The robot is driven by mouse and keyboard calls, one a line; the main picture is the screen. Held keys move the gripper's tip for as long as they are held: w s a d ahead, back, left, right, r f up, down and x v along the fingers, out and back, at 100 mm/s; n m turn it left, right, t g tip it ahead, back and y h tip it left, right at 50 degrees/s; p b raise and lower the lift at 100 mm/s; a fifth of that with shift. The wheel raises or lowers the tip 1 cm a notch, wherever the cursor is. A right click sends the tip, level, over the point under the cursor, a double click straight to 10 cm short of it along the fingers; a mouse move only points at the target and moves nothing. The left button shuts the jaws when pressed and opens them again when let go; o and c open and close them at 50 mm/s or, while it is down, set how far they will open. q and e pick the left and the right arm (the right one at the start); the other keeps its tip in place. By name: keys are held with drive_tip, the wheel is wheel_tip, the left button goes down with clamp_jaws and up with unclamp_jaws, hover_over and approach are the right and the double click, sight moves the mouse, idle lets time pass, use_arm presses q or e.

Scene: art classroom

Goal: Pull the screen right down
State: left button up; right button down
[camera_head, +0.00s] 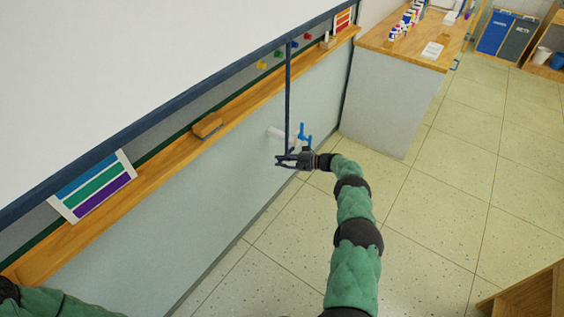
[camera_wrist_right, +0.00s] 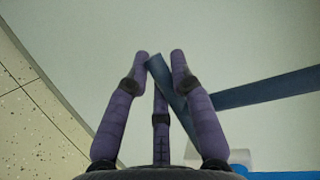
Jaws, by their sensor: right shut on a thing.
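The white screen (camera_head: 110,75) fills the upper left of the head view, partly lowered, with a dark blue bar (camera_head: 190,97) along its tilted lower edge. A dark blue pull strap (camera_head: 288,95) hangs from the bar near its right end. My right gripper (camera_head: 284,160) is shut on the strap's lower part, below the wooden ledge. In the right wrist view the strap (camera_wrist_right: 172,88) passes between the fingertips of the gripper (camera_wrist_right: 160,62). My left arm shows only at the bottom left corner of the head view; its gripper is out of view.
A wooden ledge (camera_head: 160,180) holding an eraser (camera_head: 207,126) and a colour chart (camera_head: 92,187) runs under the bar. A blue fitting (camera_head: 304,134) with a white part is close beside my right gripper.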

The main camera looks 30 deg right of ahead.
drive_tip(key=shift+s+a+f, duration=0.1)
drive_tip(key=shift+f, duration=0.3)
drive_tip(key=c, duration=1.4)
unclamp_jaws()
drive_tip(key=o, duration=0.4)
drive_tip(key=shift+c, duration=0.2)
drive_tip(key=shift+r, duration=0.1)
drive_tip(key=v, duration=1.2)
drive_tip(key=shift+r, duration=0.1)
